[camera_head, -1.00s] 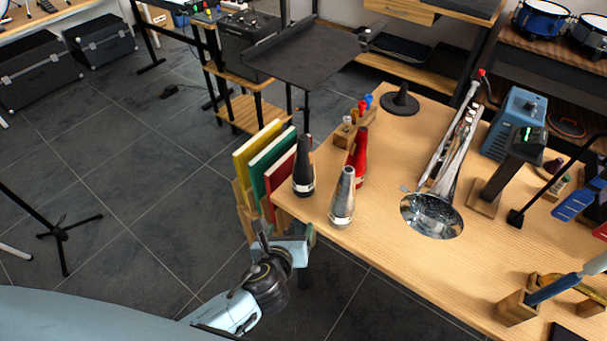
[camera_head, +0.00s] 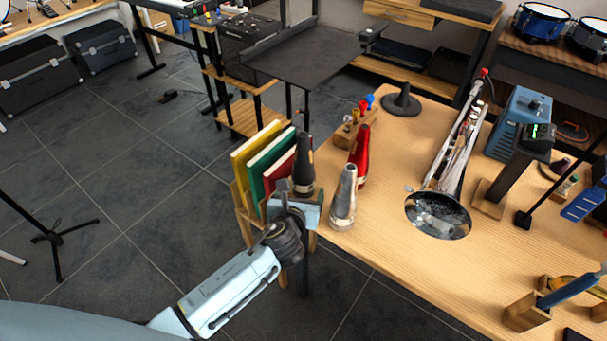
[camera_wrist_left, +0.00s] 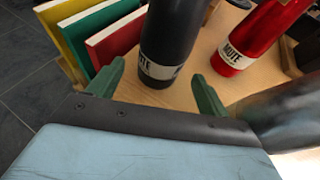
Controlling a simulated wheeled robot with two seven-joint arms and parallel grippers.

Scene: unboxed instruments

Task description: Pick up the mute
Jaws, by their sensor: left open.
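Three bottle-shaped mutes stand upright near the table's left corner: a black mute (camera_head: 303,168), a silver mute (camera_head: 343,198) and a red mute (camera_head: 360,158). My left gripper (camera_head: 299,199) is at the table corner, in front of the black mute. In the left wrist view, its two green fingers are apart, and the lower part of the black mute (camera_wrist_left: 168,42) shows just beyond and between the tips (camera_wrist_left: 160,78). The red mute (camera_wrist_left: 257,35) stands to the right there, and the silver one (camera_wrist_left: 290,112) is at the right edge, close by the right finger. My right gripper is not in view.
Yellow, green and red books (camera_head: 262,165) stand in a wooden rack at the table's left edge. A trumpet (camera_head: 458,150) lies behind on the table (camera_head: 390,225), its bell toward the front. A small wooden holder (camera_head: 349,130) with colourful items stands behind the mutes.

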